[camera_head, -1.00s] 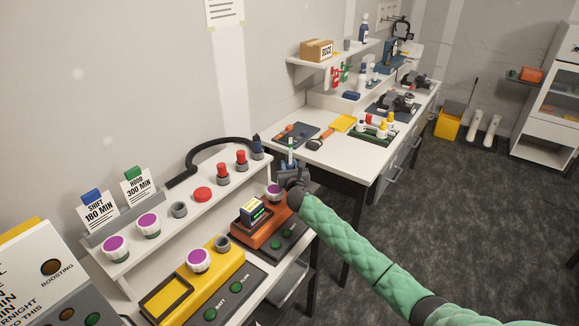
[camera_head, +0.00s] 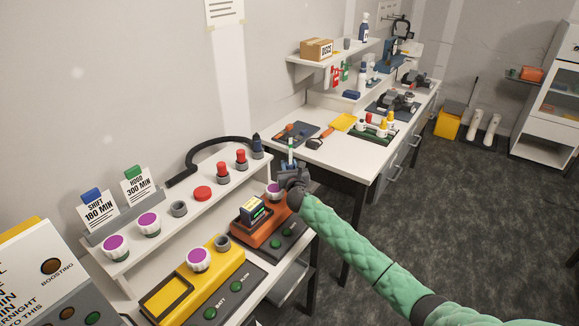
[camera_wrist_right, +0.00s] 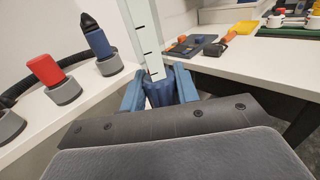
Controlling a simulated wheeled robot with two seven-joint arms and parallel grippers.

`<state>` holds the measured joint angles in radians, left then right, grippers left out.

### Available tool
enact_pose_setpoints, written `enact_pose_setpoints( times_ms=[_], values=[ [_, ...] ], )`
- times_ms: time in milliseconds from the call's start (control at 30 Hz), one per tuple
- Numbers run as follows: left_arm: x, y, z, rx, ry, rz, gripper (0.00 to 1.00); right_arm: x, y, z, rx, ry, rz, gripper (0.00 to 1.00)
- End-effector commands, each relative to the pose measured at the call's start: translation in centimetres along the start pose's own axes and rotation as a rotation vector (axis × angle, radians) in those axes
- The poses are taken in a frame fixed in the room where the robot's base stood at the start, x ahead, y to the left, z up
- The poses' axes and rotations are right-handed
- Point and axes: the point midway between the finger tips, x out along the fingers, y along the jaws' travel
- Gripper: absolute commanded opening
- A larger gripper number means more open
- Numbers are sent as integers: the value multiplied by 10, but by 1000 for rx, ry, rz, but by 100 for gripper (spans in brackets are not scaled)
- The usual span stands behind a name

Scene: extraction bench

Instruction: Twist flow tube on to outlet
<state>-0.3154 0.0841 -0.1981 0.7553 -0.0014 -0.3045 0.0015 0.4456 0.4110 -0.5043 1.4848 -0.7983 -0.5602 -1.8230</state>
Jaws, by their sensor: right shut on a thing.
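My right gripper (camera_head: 287,175) is shut on the flow tube (camera_head: 290,154), a clear upright tube, beside the orange unit (camera_head: 249,236). In the right wrist view the blue fingers (camera_wrist_right: 160,92) close on the tube's blue lower end, and the clear part (camera_wrist_right: 143,38) with black marks rises above. The tube's bottom end is hidden by the gripper. A purple-topped round part (camera_head: 273,188) sits at the far end of the orange unit, just left of the gripper. I cannot tell which part is the outlet, or whether the tube touches it. My left gripper is not in view.
A yellow unit (camera_head: 205,272) stands nearer on the bench. The shelf behind holds red-topped parts (camera_head: 241,158), a blue-topped bottle (camera_head: 257,146) and a black hose (camera_head: 215,143). A second white bench (camera_head: 293,123) lies beyond. Floor to the right is clear.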

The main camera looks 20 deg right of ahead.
Motion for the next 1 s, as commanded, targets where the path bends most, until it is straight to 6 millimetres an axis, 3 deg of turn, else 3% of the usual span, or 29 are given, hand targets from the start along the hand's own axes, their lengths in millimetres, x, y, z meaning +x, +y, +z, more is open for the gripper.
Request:
enact_pose_setpoints(
  times_ms=[1000],
  values=[
    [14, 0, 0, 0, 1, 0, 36, 0, 0, -21, -1, 0, 0, 0]
  ],
)
